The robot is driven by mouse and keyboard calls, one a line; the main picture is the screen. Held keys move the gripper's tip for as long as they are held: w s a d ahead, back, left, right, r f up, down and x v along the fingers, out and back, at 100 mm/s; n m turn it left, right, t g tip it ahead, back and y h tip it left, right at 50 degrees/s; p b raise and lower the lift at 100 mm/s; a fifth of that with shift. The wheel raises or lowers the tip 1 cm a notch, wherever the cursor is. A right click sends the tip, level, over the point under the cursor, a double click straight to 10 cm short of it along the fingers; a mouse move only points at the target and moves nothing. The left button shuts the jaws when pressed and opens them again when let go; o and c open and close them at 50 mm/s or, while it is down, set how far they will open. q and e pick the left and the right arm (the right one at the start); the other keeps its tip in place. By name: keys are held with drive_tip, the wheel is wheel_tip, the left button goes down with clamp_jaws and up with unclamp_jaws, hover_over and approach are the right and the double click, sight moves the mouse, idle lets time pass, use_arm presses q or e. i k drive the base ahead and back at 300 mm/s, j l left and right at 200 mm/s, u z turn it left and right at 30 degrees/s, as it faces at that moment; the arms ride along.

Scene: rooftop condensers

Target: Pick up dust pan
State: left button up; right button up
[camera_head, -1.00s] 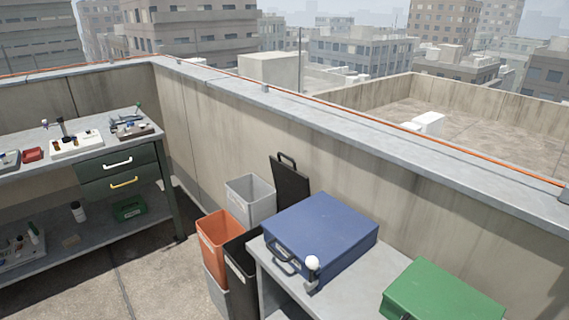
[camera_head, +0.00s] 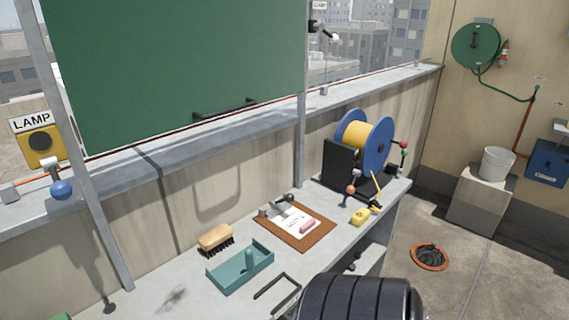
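A shallow teal, tray-like piece that looks like the dust pan (camera_head: 240,268) lies on the grey bench top, left of the picture's bottom middle. It has low walls and a short upright teal piece inside it. A brush (camera_head: 216,240) with a wooden back and dark bristles lies just behind it, close to the wall. Neither of my grippers shows in this view.
A brown clipboard (camera_head: 294,225) with paper and a pink item lies right of the pan. A blue reel with yellow line (camera_head: 367,140) stands farther right. A dark ribbed rounded form hides part of the bench front. A green board (camera_head: 180,65) hangs above.

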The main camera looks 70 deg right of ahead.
sight(237, 271)
drive_tip(key=z, duration=0.45)
drive_tip(key=l+z, duration=0.1)
drive_tip(key=z, duration=0.75)
drive_tip(key=i+z, duration=0.1)
drive_tip(key=z, duration=0.35)
